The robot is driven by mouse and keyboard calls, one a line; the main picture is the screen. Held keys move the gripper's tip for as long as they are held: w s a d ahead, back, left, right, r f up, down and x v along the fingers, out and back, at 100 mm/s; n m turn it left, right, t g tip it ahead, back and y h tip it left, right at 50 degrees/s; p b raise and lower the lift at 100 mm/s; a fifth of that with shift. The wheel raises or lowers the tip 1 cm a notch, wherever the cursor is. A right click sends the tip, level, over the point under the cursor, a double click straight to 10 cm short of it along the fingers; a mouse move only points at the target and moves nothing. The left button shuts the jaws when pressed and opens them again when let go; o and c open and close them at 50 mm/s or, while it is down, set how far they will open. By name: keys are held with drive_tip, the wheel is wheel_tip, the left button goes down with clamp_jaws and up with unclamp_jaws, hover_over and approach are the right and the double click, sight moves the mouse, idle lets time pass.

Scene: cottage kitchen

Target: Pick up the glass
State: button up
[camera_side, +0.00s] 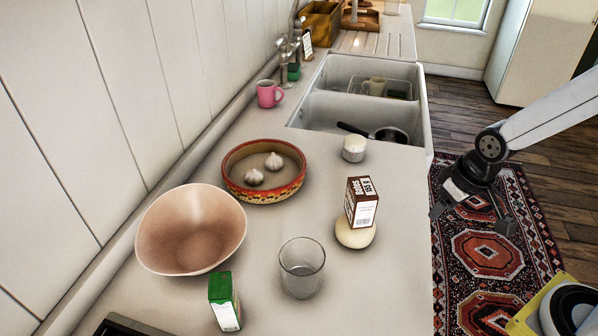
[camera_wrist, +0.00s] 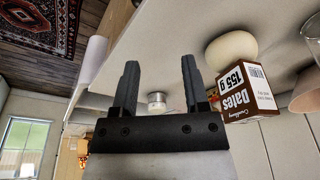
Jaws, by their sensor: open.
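A clear, empty glass (camera_side: 301,268) stands upright on the pale countertop (camera_side: 370,290) in the side view, near the front. Part of a clear glass (camera_wrist: 314,40) shows at the right edge of the wrist view. My gripper (camera_side: 476,215) is at the right in the side view, out past the counter's edge with the rug behind it. It is well apart from the glass. In the wrist view my gripper (camera_wrist: 158,85) has its two fingers spread with nothing between them.
A dates box (camera_side: 361,202) on a round cream object (camera_side: 355,233) stands between glass and gripper. Around the glass are a green box (camera_side: 224,302), a pinkish bowl (camera_side: 190,228), and a patterned dish (camera_side: 264,196) with garlic. A candle (camera_side: 354,148) and sink (camera_side: 420,110) are farther back.

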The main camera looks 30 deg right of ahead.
drive_tip(key=shift+r, duration=0.15)
drive_tip(key=w+r+v, duration=0.1)
drive_tip(key=w+v, duration=0.1)
drive_tip(key=v, duration=0.9)
drive_tip(key=w+a+f+n+t+y, duration=0.1)
drive_tip(key=w+a+n+t+y, duration=0.15)
drive_tip(key=a, duration=0.85)
drive_tip(key=w+a+n+t+y, duration=0.1)
drive_tip(key=a+n+t+y, duration=0.15)
drive_tip(key=a, duration=0.85)
drive_tip(key=s+a+t, duration=0.4)
drive_tip(key=s+a, duration=0.1)
drive_tip(key=a, duration=0.1)
wheel_tip(320, 180, down, 11)
drive_tip(key=shift+w+m, duration=0.25)
drive_tip(key=shift+m, duration=0.05)
drive_tip(key=shift+w+f, duration=0.1)
drive_tip(key=shift+x, duration=1.2)
